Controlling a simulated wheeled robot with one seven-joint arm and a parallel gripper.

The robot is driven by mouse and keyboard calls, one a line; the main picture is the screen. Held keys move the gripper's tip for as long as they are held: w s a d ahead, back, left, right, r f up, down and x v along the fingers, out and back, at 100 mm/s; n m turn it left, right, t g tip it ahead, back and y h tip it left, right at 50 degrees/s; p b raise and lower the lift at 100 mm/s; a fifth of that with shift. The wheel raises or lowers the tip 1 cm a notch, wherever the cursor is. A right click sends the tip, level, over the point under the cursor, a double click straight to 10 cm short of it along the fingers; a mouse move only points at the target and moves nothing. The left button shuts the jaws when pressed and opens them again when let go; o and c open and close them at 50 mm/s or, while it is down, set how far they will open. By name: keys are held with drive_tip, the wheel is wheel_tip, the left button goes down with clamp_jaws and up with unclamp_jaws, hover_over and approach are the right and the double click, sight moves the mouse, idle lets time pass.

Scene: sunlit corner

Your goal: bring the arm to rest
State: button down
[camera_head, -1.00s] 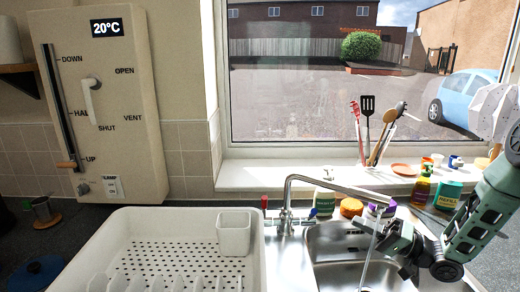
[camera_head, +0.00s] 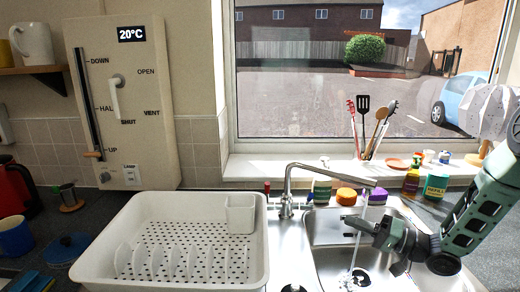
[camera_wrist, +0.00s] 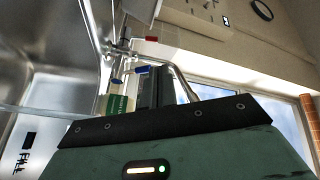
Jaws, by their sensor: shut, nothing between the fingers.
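My green and black arm comes in from the right edge of the head view. My gripper (camera_head: 352,226) is over the steel sink (camera_head: 325,262), its fingers pointing left, near the running water under the tap (camera_head: 330,176). The fingers are shut with nothing between them. In the wrist view the dark fingers (camera_wrist: 152,88) show past my green gripper body, with the sink at left and the tap beyond. I cannot tell whether the fingers touch the water.
A white dish rack (camera_head: 110,238) stands left of the sink. Bottles, including a green one (camera_head: 436,187), and a utensil pot (camera_head: 370,146) stand near the window. A wall panel (camera_head: 140,70) with levers hangs at left. A blue mug (camera_head: 15,237) stands at far left.

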drive_tip(key=s+a+r+n+g+h, duration=0.2)
drive_tip(key=s+a+r+n+h, duration=0.1)
drive_tip(key=a+h, duration=0.7)
drive_tip(key=s+r+n+g+h, duration=0.2)
drive_tip(key=s+g+h, duration=0.1)
drive_tip(key=s, duration=1.2)
drive_tip(key=s+r+n+g+h, duration=0.2)
drive_tip(key=s+g, duration=0.2)
drive_tip(key=s, duration=1.2)
drive_tip(key=shift+a+n+g+h, duration=0.3)
drive_tip(key=shift+a+n+h, duration=0.05)
drive_tip(key=shift+n+h, duration=0.05)
drive_tip(key=shift+d+r, duration=0.1)
